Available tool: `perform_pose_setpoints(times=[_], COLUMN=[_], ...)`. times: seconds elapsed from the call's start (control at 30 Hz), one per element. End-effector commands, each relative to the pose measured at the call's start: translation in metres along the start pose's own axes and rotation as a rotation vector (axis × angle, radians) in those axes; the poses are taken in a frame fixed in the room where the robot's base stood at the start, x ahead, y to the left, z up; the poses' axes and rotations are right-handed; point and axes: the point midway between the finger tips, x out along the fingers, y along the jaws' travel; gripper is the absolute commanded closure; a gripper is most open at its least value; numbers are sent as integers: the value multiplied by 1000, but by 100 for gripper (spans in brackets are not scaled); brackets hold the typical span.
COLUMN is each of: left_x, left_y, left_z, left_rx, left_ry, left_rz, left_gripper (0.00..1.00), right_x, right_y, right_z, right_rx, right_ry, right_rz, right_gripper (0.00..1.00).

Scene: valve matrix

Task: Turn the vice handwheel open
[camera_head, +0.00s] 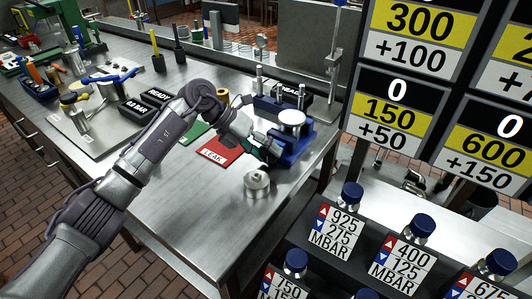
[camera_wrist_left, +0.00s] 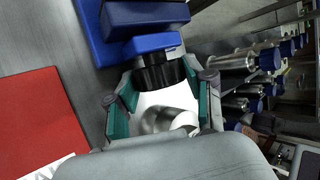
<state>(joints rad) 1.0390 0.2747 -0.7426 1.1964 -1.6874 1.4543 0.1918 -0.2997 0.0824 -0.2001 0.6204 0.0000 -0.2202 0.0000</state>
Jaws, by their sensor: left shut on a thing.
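The blue vice (camera_head: 292,150) stands at the right end of the steel bench, with a pale round disc (camera_head: 291,118) on top. My left gripper (camera_head: 262,150) reaches its near left side from the left. In the left wrist view, the vice's blue body (camera_wrist_left: 145,16) lies ahead. The head view hides most of the handwheel behind the gripper. My right gripper is out of view.
A red LEAK mat (camera_head: 220,151) lies left of the vice, and a loose metal part (camera_head: 257,184) stands near the bench's front edge. Black READY and 0.0 BAR blocks (camera_head: 142,107) are further left. Pressure signs and blue-capped bottles (camera_head: 350,194) crowd the right.

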Motion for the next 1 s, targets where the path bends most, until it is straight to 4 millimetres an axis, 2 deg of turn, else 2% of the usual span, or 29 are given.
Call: perform_pose_setpoints(times=[0.2, 0.23, 0.37, 0.77, 0.87, 1.0], left_x=[0, 0, 0, -6, -19, -48], left_y=[0, 0, 0, 0, 1, 1], left_z=[0, 0, 0, 0, 1, 1], left_rx=[-3, -3, -2, -1, -1, 0], left_ry=[0, 0, 0, -1, -3, -4], left_rz=[1, 1, 1, 3, 4, 5], left_gripper=[82, 44, 22, 22, 22, 22], right_x=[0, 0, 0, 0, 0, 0], right_y=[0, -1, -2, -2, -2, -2], right_z=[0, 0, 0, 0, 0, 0], right_rx=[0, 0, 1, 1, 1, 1], right_ry=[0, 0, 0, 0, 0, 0], right_rz=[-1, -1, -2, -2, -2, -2], right_gripper=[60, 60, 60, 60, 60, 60])
